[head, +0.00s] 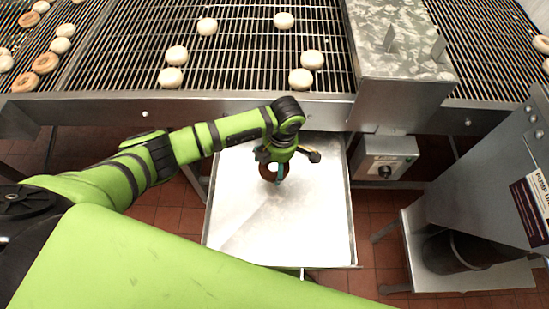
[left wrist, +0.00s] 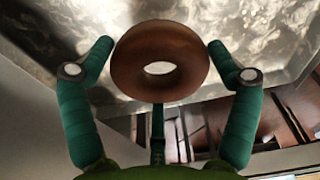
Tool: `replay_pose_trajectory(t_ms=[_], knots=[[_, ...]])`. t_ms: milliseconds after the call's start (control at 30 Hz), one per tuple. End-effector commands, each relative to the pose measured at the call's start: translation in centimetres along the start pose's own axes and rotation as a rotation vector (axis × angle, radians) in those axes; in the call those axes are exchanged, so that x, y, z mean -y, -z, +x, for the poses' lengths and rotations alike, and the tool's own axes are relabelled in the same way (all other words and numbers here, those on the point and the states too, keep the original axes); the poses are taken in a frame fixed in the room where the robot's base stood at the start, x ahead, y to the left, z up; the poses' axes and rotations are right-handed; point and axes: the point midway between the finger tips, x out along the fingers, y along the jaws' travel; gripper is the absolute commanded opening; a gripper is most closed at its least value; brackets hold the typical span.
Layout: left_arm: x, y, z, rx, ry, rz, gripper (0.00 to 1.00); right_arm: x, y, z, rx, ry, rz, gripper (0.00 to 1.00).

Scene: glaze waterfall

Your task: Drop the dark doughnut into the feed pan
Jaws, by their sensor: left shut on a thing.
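The dark brown doughnut (left wrist: 131,68) shows large in the left wrist view, between the green fingers of my left gripper (left wrist: 161,52). My left gripper (head: 280,172) is shut on it. In the head view the doughnut (head: 266,172) is a small dark ring, partly covered by the gripper. It is over the upper middle of a broad, shallow metal pan (head: 265,225), which looks like the feed pan. The bare pan floor shows around it. How high the doughnut hangs is hard to tell. My right gripper is not in view.
A wire conveyor (head: 235,55) with several pale doughnuts runs behind the pan. Browned doughnuts (head: 45,63) lie at its far left. A metal housing (head: 400,50) and a control box with a knob (head: 386,158) stand right of the pan. A grey machine (head: 480,180) is farther right.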

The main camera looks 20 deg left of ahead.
Motion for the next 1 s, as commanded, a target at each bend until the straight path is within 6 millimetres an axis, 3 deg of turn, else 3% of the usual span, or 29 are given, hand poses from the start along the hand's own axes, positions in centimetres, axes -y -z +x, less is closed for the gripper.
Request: replay_pose_trajectory(t_ms=[33, 300, 667, 700, 1000], knots=[[0.1, -0.1, 1.1, 0.000, 0.001, 0.000, 0.56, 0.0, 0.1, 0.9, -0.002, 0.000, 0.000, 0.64], [0.1, -0.5, 4.0, 0.000, 0.001, 0.002, 0.56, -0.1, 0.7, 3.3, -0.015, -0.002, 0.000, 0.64], [0.0, -0.5, 4.3, 0.000, 0.001, 0.003, 0.56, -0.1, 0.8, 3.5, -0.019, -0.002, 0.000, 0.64], [0.0, -0.5, 4.3, 0.000, 0.001, 0.003, 1.00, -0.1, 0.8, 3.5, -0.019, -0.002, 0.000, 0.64], [0.0, -0.5, 4.3, 0.000, 0.001, 0.003, 1.00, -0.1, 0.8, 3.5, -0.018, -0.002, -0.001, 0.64]])
